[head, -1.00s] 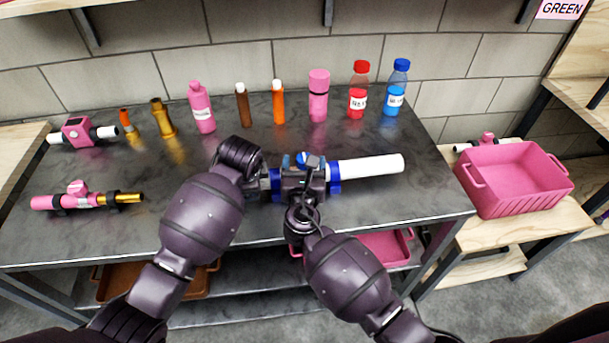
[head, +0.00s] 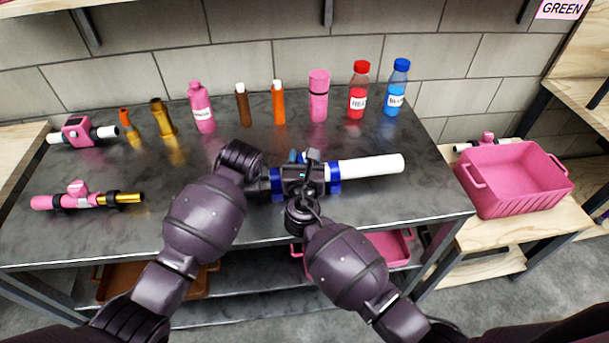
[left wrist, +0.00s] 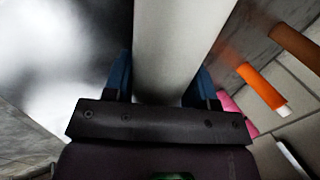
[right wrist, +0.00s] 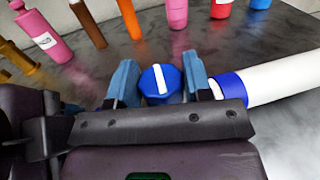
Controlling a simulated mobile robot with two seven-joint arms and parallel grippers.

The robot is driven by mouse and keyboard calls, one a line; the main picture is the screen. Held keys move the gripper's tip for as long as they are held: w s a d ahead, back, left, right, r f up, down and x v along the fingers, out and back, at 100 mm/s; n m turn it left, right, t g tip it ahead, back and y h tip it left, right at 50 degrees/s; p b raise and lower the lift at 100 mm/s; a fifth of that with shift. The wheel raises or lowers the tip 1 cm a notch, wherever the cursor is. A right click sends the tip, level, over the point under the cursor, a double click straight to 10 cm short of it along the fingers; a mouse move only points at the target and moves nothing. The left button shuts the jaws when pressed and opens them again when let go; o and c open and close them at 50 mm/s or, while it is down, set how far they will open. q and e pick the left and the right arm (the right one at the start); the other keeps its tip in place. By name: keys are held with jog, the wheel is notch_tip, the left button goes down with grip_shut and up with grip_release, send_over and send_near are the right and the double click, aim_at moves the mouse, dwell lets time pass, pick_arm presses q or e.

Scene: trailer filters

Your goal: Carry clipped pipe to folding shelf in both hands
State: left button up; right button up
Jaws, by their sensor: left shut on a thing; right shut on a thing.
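The clipped pipe (head: 365,167) is a white tube with blue bands and a blue knob, lying roughly level over the dark table. My left gripper is shut on its white tube (left wrist: 180,50), with a blue fingertip on each side in the left wrist view. In the head view the left arm hides that end. My right gripper (head: 303,175) is shut at the middle of the pipe; in the right wrist view its fingertips stand either side of the blue knob (right wrist: 161,84). I cannot tell whether the pipe touches the table.
Several bottles and tubes stand along the table's back, including a red bottle (head: 358,92) and a blue bottle (head: 396,88). Two pink-fitted pipes (head: 76,131) (head: 80,198) lie at left. A pink crate (head: 515,178) stands on a wooden shelf (head: 545,220) at right.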

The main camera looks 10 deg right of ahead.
pick_arm(q)
jog(key=shift+c, duration=1)
pick_arm(e)
jog(key=shift+c, duration=0.9)
pick_arm(q)
jog(key=shift+r, duration=0.15)
pick_arm(e)
jog(key=shift+r, duration=0.15)
